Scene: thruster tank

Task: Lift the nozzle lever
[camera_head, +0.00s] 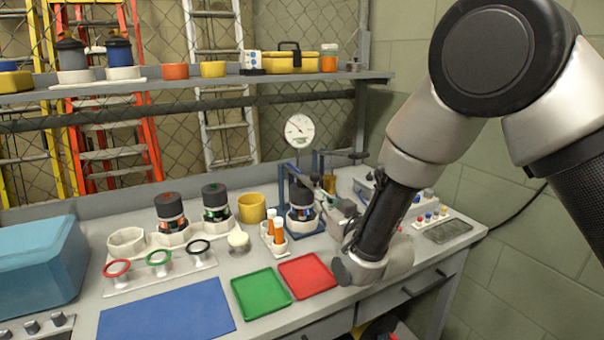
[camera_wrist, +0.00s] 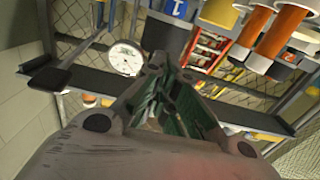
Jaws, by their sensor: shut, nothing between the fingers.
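A test stand with a round white gauge (camera_head: 299,131) stands at the back of the bench. A dark lever with a flat end pad (camera_head: 358,155), which looks like the nozzle lever, sticks out to the right of the gauge. In the wrist view the dark pad (camera_wrist: 50,79) is left of the gauge (camera_wrist: 125,58). A dark-topped thruster (camera_head: 301,200) sits in the blue stand below. My gripper (camera_head: 340,206) is low over the bench, in front of the lever and apart from it. In the wrist view my gripper (camera_wrist: 156,66) is shut and empty.
A rack with orange-capped tubes (camera_head: 278,232) stands left of my gripper. A red tray (camera_head: 307,275) and a green tray (camera_head: 261,293) lie in front. A control box (camera_head: 405,200) is at the right. The shelf (camera_head: 210,82) runs above the bench.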

